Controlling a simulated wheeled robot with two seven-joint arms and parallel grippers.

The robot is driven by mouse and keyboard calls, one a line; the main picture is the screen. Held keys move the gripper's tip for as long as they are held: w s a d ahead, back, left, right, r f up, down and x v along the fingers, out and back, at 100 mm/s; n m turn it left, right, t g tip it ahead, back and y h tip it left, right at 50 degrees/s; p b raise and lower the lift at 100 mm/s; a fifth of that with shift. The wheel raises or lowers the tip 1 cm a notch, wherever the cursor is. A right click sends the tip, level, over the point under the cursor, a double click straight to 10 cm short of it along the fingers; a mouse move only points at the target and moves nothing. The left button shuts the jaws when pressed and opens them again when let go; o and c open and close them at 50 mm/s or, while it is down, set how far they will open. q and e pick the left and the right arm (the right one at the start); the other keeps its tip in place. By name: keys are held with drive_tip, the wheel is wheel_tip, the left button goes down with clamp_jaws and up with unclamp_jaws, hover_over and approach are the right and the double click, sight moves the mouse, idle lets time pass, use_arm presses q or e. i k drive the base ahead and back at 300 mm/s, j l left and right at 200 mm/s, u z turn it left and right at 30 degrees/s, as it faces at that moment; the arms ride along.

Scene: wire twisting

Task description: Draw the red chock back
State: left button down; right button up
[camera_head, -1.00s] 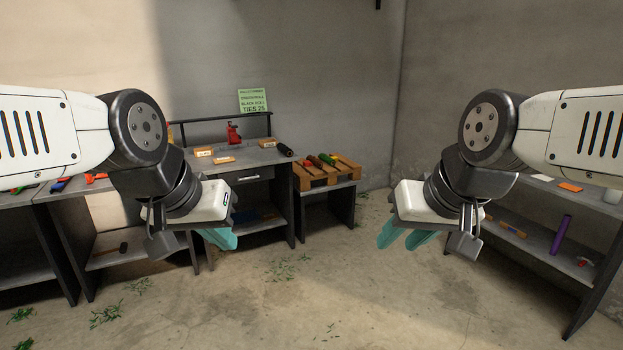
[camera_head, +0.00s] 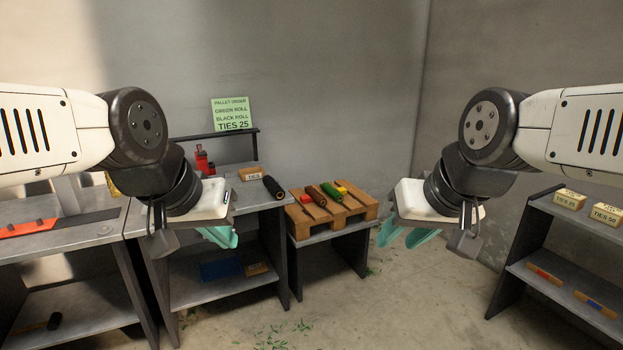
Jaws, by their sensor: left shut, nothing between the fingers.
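A small red block (camera_head: 304,198), which may be the red chock, lies on the wooden pallet (camera_head: 352,214) at its left end. A yellow block (camera_head: 342,187) lies at the far right of the same pallet, near a dark brown roll (camera_head: 316,195) and a green roll (camera_head: 331,192). My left gripper (camera_head: 221,237) is shut and empty, in the air in front of the grey bench. My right gripper (camera_head: 406,236) looks open and empty, in the air to the right of the pallet. Both are well short of the pallet.
A black roll (camera_head: 273,187), a red tool (camera_head: 203,161) and a tie box (camera_head: 252,173) are on the bench. A green order sign (camera_head: 232,114) stands behind. A shelf unit (camera_head: 559,252) is at the right. The floor (camera_head: 400,310) before the pallet is clear.

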sight(304, 200)
drive_tip(key=i, duration=1.5)
drive_tip(key=i+l+u, duration=0.1)
drive_tip(key=i, duration=1.4)
